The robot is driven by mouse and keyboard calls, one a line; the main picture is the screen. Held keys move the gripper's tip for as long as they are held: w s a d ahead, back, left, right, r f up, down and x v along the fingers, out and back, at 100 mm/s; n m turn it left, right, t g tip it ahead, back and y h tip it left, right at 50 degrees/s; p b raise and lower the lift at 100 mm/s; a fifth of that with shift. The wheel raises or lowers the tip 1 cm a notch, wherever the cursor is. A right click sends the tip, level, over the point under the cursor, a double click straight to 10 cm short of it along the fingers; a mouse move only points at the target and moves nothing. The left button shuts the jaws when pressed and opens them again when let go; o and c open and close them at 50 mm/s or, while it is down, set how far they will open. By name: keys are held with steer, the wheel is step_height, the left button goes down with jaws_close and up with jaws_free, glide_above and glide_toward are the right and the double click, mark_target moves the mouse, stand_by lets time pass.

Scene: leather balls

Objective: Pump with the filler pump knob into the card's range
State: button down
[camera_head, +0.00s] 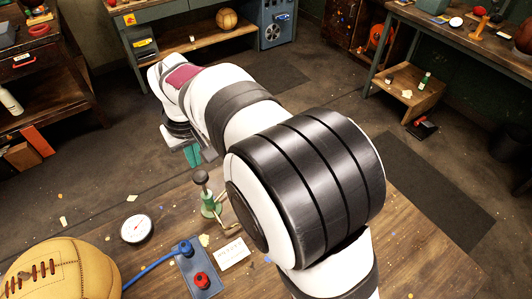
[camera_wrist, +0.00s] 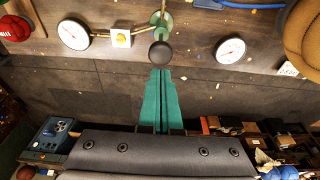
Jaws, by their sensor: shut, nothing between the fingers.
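The filler pump has a dark round knob (camera_head: 200,177) on a rod above a green body (camera_head: 210,203). In the wrist view the knob (camera_wrist: 161,54) lies just beyond my fingertips, and the green base (camera_wrist: 163,20) is behind it. My gripper (camera_head: 191,155) is shut and empty, its teal fingers (camera_wrist: 161,72) together, close to the knob; I cannot tell whether they touch it. A white card (camera_head: 231,253) lies on the table, its print too small to read. A dial gauge (camera_head: 137,229) stands left of the pump. The wrist view shows another gauge (camera_wrist: 73,33).
A blue block (camera_head: 188,262) with blue and red knobs and a blue hose (camera_head: 150,273) lies near a tan laced ball (camera_head: 62,272). A small white block with a yellow centre (camera_wrist: 121,40) sits between gauge and pump. My arm covers the table's middle.

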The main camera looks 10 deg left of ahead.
step_height(320, 180, up, 4)
stand_by(0.5)
steer(key=s+d+r+m, duration=0.1)
steer(key=s+d+m, duration=0.2)
steer(key=d, duration=0.7)
steer(key=s+d+r+m, duration=0.1)
steer(key=s+d+m, duration=0.25)
steer(key=d, duration=0.65)
steer(key=s+d+f+m+g, duration=0.1)
steer(key=s+d+f+m, duration=0.1)
steer(key=s+d+m, duration=0.2)
steer(key=s+d+f+m, duration=0.3)
steer(key=s+d+m, duration=0.1)
steer(key=s, duration=0.6)
steer(key=shift+s+d+g, duration=0.25)
steer(key=shift+d+g, duration=0.15)
steer(key=shift+d, duration=0.45)
